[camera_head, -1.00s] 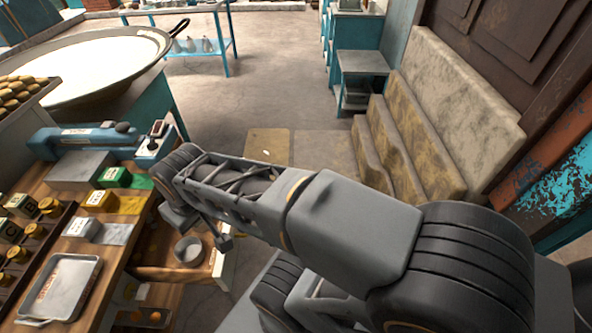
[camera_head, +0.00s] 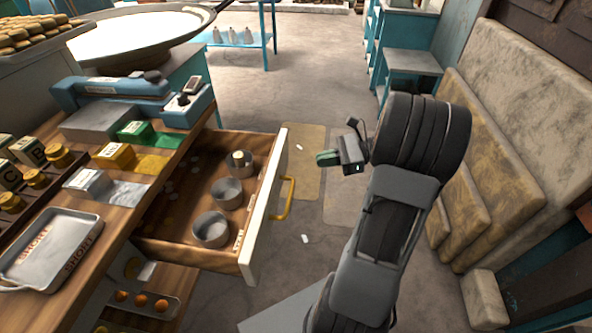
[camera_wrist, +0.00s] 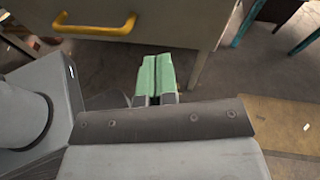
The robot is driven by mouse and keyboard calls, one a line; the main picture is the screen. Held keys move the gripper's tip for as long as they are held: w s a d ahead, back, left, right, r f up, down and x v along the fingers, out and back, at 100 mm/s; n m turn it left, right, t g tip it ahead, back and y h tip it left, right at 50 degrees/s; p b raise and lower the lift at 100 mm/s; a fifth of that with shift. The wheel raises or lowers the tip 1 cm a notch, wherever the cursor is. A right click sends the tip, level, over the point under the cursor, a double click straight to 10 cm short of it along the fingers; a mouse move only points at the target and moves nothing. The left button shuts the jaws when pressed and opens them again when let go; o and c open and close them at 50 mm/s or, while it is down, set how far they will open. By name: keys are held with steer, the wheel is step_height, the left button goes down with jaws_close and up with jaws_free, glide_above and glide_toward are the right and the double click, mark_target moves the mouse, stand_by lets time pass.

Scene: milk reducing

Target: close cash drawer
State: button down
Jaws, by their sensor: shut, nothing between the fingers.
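The cash drawer (camera_head: 265,205) stands pulled out from the wooden counter, with a pale front and a yellow handle (camera_head: 285,198). Several round metal cups stand inside it, and a few coins lie on its floor. My gripper (camera_head: 328,158) is to the right of the drawer front, apart from it, over the floor. Its green fingers are shut with nothing between them. In the wrist view the shut fingers (camera_wrist: 156,76) point toward the drawer front (camera_wrist: 170,22), and the yellow handle (camera_wrist: 95,27) is at the upper left.
The counter (camera_head: 185,150) carries a blue device (camera_head: 110,90), coloured boxes and a metal tray (camera_head: 48,248). An orange-filled tray (camera_head: 140,302) sits on a shelf below. Open floor lies beyond the drawer.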

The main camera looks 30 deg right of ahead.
steer(key=d+f+m+t+b, duration=0.2)
steer(key=d+f+m+t, duration=0.15)
steer(key=d, duration=0.25)
steer(key=b, duration=0.2)
glide_toward(287, 153)
steer(key=shift+t+y, duration=0.35)
steer(key=shift+y, duration=0.05)
steer(key=x, duration=0.6)
steer(key=shift+s+a+f, duration=0.1)
steer(key=shift+a+f, duration=0.2)
steer(key=shift+a, duration=0.05)
steer(key=shift+w+a, duration=0.3)
steer(key=shift+a, duration=0.1)
steer(key=shift+r, duration=0.1)
